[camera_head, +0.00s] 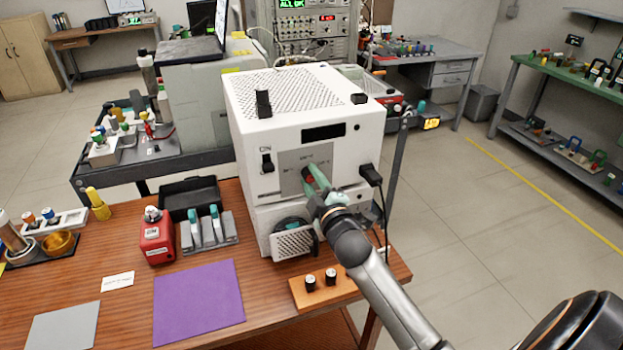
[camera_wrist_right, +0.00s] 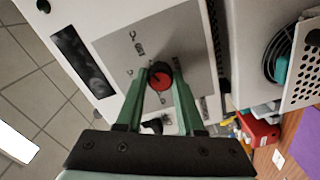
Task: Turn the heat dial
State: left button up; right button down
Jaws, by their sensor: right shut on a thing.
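The heat dial (camera_wrist_right: 159,76) is a round knob with a red face and a dark rim. It sits on a grey panel (camera_wrist_right: 121,45) of the white machine (camera_head: 270,145), with printed marks around it. My right gripper (camera_wrist_right: 160,75) has its two green fingers on either side of the dial, shut on it. In the head view the right gripper (camera_head: 309,176) reaches the machine's front panel and mostly hides the dial. The dial's exact setting is hard to read. My left gripper is not in view.
A black switch (camera_head: 266,163) is left of the panel, and a black plug with a cable (camera_head: 371,175) is at its right. Below are a round vent and a perforated plate (camera_head: 293,243). A wooden block with two knobs (camera_head: 322,288) stands in front. A purple mat (camera_head: 198,301) lies left.

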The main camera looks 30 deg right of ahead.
jog(key=c, duration=0.5)
grip_release()
jog(key=b+v, duration=0.1)
jog(key=v, duration=1.1)
jog(key=shift+s+r, duration=0.1)
jog(key=shift+s, duration=0.15)
jog(key=s+a+f+m+g+y, duration=0.2)
jog(key=s+a+f, duration=0.3)
jog(key=f, duration=0.5)
jog(key=s+a+f+m+g+y, duration=0.2)
jog(key=s+a+f, duration=0.3)
jog(key=f, duration=0.5)
jog(key=s+a+f+m+g+y, duration=0.2)
jog(key=s+a+f+m+g, duration=0.2)
jog(key=f, duration=0.6)
jog(key=shift+s+a, duration=0.4)
jog(key=shift+s, duration=0.25)
